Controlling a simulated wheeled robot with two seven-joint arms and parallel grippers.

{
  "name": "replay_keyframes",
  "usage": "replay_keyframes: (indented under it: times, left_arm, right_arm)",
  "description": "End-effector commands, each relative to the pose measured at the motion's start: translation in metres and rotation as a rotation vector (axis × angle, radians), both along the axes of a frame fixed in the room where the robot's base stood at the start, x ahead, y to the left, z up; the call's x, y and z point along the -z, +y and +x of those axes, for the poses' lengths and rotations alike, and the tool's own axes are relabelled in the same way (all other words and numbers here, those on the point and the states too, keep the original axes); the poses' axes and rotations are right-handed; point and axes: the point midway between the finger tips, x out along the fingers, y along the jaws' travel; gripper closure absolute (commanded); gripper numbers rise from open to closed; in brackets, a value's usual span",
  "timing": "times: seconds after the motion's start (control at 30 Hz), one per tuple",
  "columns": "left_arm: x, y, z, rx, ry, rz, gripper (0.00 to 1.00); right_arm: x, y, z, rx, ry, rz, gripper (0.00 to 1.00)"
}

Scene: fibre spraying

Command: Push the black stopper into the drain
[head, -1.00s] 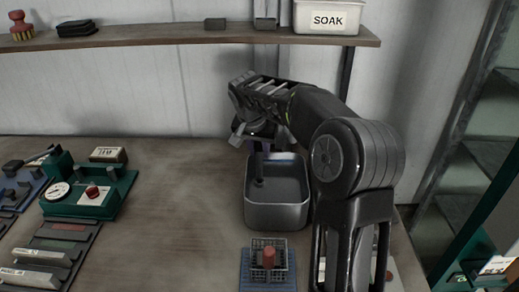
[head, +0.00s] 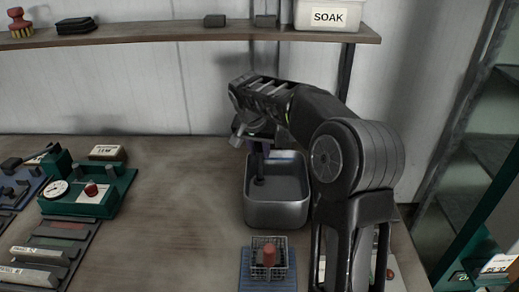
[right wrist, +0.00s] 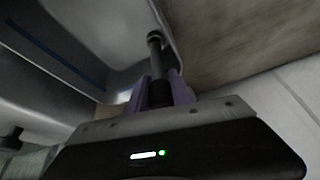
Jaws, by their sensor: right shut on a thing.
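The grey metal sink (head: 277,216) stands at the middle of the bench. My right gripper (head: 254,146) is above its back left part, pointing down. In the right wrist view, the gripper's purple fingers (right wrist: 160,92) are shut on the black stopper (right wrist: 155,62), a dark rod with a round end. In the head view, the stopper (head: 258,164) hangs down into the sink. A dark spot lies below it on the sink floor; I cannot tell whether this is the drain or the stopper's end, nor whether they touch. My left gripper is out of view.
A wire basket with a red-topped item (head: 269,255) stands on a blue mat in front of the sink. A green device with a dial (head: 90,192) and several trays are at the left. A shelf (head: 190,36) runs behind. The bench left of the sink is clear.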

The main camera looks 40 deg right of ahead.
Motion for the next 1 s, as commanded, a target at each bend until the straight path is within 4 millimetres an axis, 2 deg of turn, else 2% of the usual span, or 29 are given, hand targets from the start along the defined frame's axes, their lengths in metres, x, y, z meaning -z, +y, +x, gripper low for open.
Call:
replay_keyframes:
  times: [0.77, 0.8, 1.0]
  left_arm:
    - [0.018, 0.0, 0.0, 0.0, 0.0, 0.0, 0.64]
    - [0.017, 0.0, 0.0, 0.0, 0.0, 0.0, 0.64]
    - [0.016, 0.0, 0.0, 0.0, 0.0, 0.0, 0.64]
  right_arm:
    - [0.02, 0.0, 0.0, 0.0, 0.0, 0.0, 1.0]
    - [0.02, 0.0, 0.0, 0.0, 0.0, 0.0, 0.72]
    - [0.019, 0.0, 0.0, 0.0, 0.0, 0.0, 0.56]
